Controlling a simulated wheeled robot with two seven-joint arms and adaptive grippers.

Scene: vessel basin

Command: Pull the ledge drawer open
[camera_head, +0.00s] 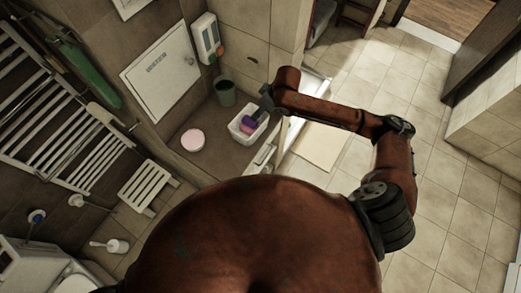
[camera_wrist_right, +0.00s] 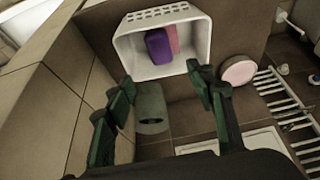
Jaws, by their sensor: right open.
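My right gripper (camera_head: 267,93) reaches in from the right over the ledge, beside a white basket (camera_head: 236,134). In the right wrist view my right gripper (camera_wrist_right: 160,80) is open, its dark green fingers spread and nothing between them; the white basket (camera_wrist_right: 122,46) lies beyond the fingertips. A purple item (camera_wrist_right: 158,46) and a pink item (camera_wrist_right: 172,40) are in the basket. A pale piece (camera_head: 261,158) shows at the ledge's front, partly hidden by my body; I cannot tell whether it is the ledge drawer. My left gripper is not in view.
On the ledge are a grey-green cup (camera_head: 225,92) and a round pink item (camera_head: 193,140). A white wall panel (camera_head: 160,68), a soap dispenser (camera_head: 207,38) and a towel rail (camera_head: 80,140) line the wall. A white stool (camera_head: 146,188) stands left. Tiled floor at right is clear.

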